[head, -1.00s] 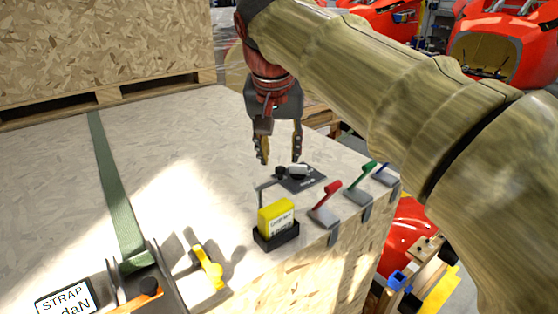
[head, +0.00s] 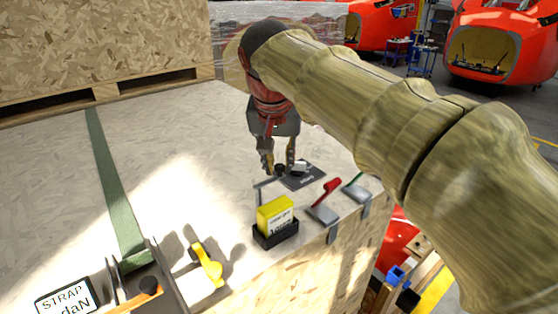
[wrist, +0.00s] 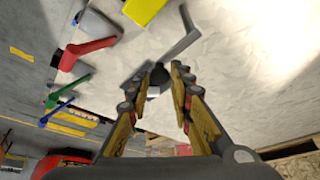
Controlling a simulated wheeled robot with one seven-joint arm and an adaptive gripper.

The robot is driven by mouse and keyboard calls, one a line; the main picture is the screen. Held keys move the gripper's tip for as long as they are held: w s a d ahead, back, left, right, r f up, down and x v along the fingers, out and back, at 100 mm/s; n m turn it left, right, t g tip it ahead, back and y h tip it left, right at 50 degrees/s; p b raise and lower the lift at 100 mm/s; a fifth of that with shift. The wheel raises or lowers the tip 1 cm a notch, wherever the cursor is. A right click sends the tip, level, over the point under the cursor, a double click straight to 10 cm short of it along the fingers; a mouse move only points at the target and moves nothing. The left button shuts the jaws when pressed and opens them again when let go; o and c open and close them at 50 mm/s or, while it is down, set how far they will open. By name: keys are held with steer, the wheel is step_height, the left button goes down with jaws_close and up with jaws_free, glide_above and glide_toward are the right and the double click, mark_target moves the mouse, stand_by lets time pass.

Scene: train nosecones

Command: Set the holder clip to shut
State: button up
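A dark plate (head: 303,177) lies on the crate top, bearing a small black round part (wrist: 158,76) and a pale block (head: 299,167). I cannot tell for sure whether this is the holder clip, or whether it is open or shut. My gripper (head: 279,171) is just above the plate, pointing down, with its fingers apart. In the wrist view my gripper (wrist: 155,85) has the black part and pale block showing in the gap between the fingertips. Contact cannot be made out. The fingers hide part of the plate.
A yellow box (head: 274,215) sits in a black holder (head: 276,238) beside a thin grey bent bar (head: 262,188). A green strap (head: 112,180) and yellow handle (head: 208,264) are left.

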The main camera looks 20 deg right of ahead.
jaws_close()
stand_by(0.3)
